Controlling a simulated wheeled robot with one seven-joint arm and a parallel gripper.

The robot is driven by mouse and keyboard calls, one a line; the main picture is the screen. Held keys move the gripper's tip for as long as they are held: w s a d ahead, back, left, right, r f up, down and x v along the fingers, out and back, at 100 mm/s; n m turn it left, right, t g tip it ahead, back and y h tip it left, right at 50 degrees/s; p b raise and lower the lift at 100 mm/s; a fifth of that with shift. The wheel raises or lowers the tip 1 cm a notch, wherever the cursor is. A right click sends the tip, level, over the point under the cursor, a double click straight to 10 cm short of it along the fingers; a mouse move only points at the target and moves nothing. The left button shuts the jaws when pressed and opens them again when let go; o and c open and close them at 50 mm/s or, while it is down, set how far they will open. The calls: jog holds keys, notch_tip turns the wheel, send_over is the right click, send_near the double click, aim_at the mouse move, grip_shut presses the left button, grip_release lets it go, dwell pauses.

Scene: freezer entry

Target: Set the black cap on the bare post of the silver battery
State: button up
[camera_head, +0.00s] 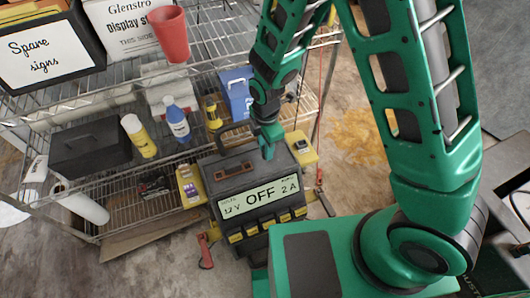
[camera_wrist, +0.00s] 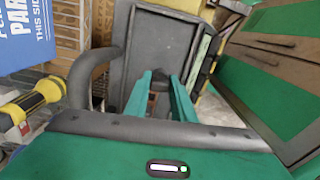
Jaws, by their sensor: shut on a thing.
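My gripper (camera_head: 268,146) is low over the top of a dark grey charger box (camera_head: 238,167) in the head view. In the wrist view my two green fingers (camera_wrist: 160,88) are close together around a small dark piece (camera_wrist: 160,76), which looks like the black cap. The piece is mostly hidden by the fingers and blends with the dark panel behind it. I cannot tell whether it touches anything below. I cannot make out the silver battery or its bare post in either view.
A black curved handle (camera_wrist: 88,75) stands left of my fingers. A wire shelf (camera_head: 110,100) holds a blue bottle (camera_head: 176,120), a yellow bottle (camera_head: 139,136) and a red cup (camera_head: 169,34). A red clamp (camera_head: 205,250) lies lower left.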

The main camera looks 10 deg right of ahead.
jog(key=s+a+r, duration=0.6)
jog(key=s+r, duration=0.3)
jog(key=r, duration=0.2)
jog(key=shift+s+a, duration=0.25)
jog(key=shift+s, duration=0.05)
dwell(0.5)
jog(key=shift+w, duration=0.1)
